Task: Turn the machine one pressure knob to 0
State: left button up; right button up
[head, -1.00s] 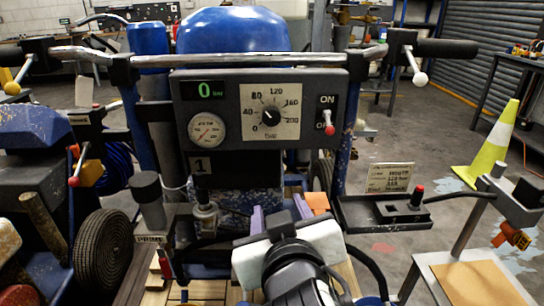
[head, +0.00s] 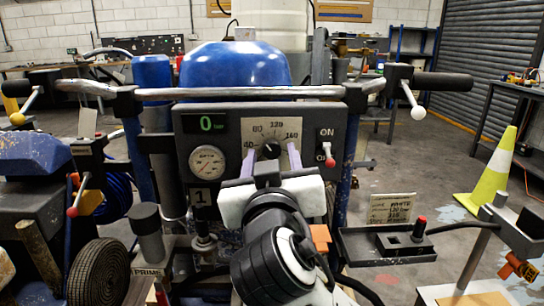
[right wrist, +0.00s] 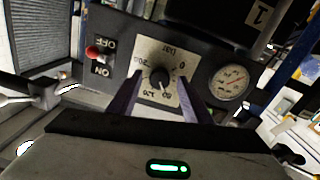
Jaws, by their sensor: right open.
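The pressure knob (head: 271,150) is a black round knob on a pale dial plate (head: 292,133) on machine one's dark panel (head: 330,105). In the right wrist view the knob (right wrist: 160,77) shows upside down, its white mark pointing roughly toward 80. My right gripper (head: 271,160) is open in front of the dial, its purple fingers on either side of the knob with visible gaps. The fingers also show in the right wrist view (right wrist: 157,98). In the head view the gripper hides the lower dial. My left gripper is out of view.
The panel has a green display (head: 206,123) reading 0, a round gauge (head: 207,161) and an ON/OFF switch with a red tip (head: 329,161). A handlebar (head: 250,92) crosses above the panel. A small tray (head: 385,245) stands at right, a yellow cone (head: 492,175) beyond.

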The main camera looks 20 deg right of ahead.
jog(key=shift+w+d, duration=0.15)
jog(key=shift+w, duration=0.15)
jog(key=c, duration=1.1)
jog(key=shift+o, duration=0.2)
